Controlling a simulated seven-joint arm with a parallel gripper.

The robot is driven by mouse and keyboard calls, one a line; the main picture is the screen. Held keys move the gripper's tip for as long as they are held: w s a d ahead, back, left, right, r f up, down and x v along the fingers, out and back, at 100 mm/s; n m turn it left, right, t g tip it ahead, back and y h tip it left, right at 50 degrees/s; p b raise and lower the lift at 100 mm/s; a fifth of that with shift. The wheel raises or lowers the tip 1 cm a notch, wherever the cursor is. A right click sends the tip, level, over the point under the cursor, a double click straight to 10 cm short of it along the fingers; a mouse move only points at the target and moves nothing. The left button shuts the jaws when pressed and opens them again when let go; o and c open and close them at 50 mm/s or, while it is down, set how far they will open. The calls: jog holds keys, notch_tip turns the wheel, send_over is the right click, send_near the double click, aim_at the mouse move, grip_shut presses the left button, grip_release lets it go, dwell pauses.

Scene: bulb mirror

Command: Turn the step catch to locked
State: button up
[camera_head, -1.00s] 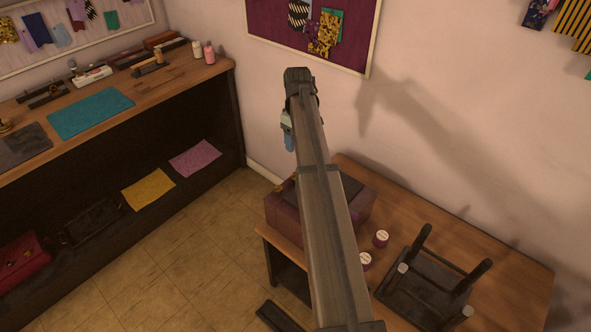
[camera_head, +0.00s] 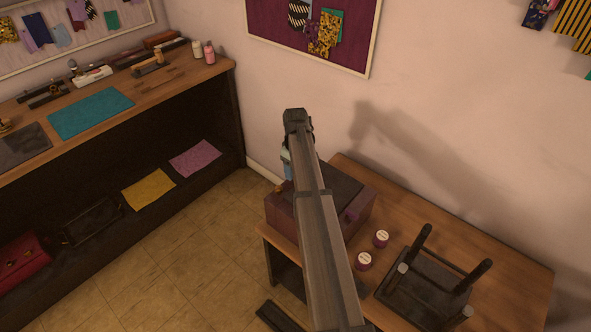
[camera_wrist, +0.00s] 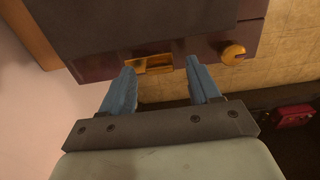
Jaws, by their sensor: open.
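A purple box with a dark top (camera_head: 290,217) sits on the small table at the right, largely behind my arm. A round brass knob (camera_wrist: 232,53) and a brass recessed plate (camera_wrist: 153,65) show on its edge in the wrist view; I cannot tell which is the step catch or its setting. A bit of brass (camera_head: 282,187) shows at the box's left in the head view. My gripper (camera_wrist: 161,67) is open, its two blue fingers apart on either side of the plate, the knob right of them. It is partly hidden by my arm in the head view (camera_head: 287,166).
The table (camera_head: 500,255) also carries two small round purple-and-white tins (camera_head: 381,238) and an upturned dark stool (camera_head: 425,288). A workbench with a wooden top (camera_head: 165,90) stands at the left. Tiled floor (camera_head: 190,225) lies clear between them.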

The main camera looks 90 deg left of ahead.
jog(key=shift+f, duration=0.5)
jog(key=shift+c, duration=0.4)
jog(key=c, duration=1)
jog(key=shift+o, duration=0.2)
